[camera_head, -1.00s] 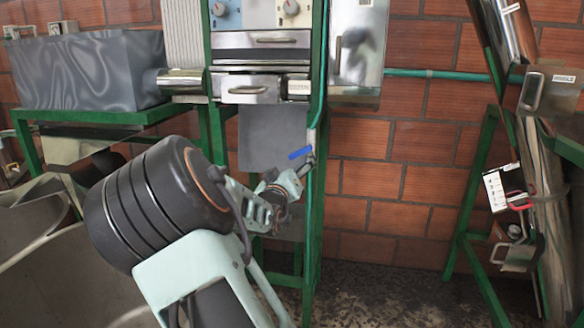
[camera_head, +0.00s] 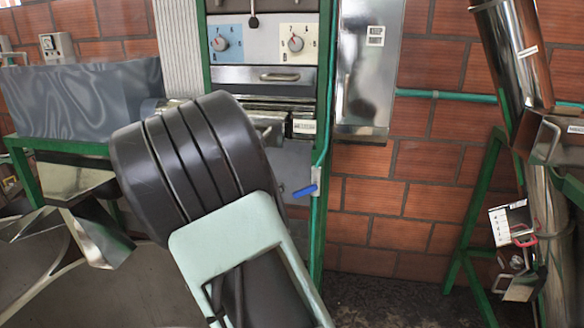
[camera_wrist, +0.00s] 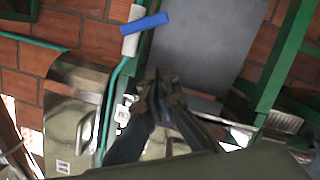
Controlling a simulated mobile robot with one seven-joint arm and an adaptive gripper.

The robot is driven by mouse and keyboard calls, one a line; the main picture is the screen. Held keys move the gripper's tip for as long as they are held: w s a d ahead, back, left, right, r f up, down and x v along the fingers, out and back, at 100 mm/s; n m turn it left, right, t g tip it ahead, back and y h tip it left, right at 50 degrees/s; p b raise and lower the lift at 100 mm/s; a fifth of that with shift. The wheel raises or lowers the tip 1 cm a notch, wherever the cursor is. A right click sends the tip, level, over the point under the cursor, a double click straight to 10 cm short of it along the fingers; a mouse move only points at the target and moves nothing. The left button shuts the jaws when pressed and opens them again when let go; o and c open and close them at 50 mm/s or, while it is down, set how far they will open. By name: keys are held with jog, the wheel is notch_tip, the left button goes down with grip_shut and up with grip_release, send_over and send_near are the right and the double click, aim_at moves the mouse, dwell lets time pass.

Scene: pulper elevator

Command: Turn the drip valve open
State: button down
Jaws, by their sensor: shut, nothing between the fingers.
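The drip valve's blue handle (camera_head: 305,191) sits on the thin green pipe at the right side of the pulper frame. It points left and slightly down in the head view. In the wrist view the blue handle (camera_wrist: 145,24) shows near the top, beside a pale fitting on the green pipe. My gripper (camera_wrist: 157,76) is shut and empty, with its fingertips apart from the handle and below it in that picture. In the head view my gripper is hidden behind my own dark, ribbed arm link.
The green frame post (camera_head: 318,240) stands right beside the valve. A metal box (camera_head: 366,75) hangs above and to the right. A grey panel (camera_wrist: 205,40) lies beside the handle in the wrist view. The brick wall (camera_head: 370,212) is behind, with open floor at lower right.

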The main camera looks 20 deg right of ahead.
aim_at(306, 189)
jog(key=w+d+f+b, duration=0.1)
jog(key=w+d+f, duration=0.3)
jog(key=w+d, duration=0.2)
jog(key=shift+d+f, duration=0.4)
jog(key=shift+d, duration=0.35)
